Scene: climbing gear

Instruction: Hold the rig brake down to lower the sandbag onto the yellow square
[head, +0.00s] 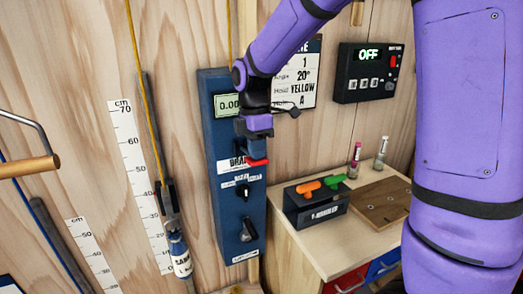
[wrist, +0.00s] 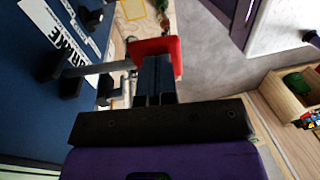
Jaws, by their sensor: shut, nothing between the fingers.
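The brake lever with its red end (head: 257,161) sticks out from the blue rig panel (head: 213,140), beside the brake label. My gripper (head: 258,146) is shut and empty, just above the red end. In the wrist view the shut fingers (wrist: 156,82) overlap the red paddle (wrist: 170,45); I cannot tell whether they touch it. The sandbag (head: 179,255), blue and white, hangs from a yellow rope along the wall at the lower left. A yellow outline (wrist: 132,10), perhaps the yellow square, shows at the top of the wrist view. The spot below the sandbag is out of view.
Black knobs (head: 246,231) sit lower on the panel. A box with orange and green levers (head: 316,203) stands on the cabinet (head: 300,245) to the right. A black control box reading OFF (head: 367,73) is on the wall.

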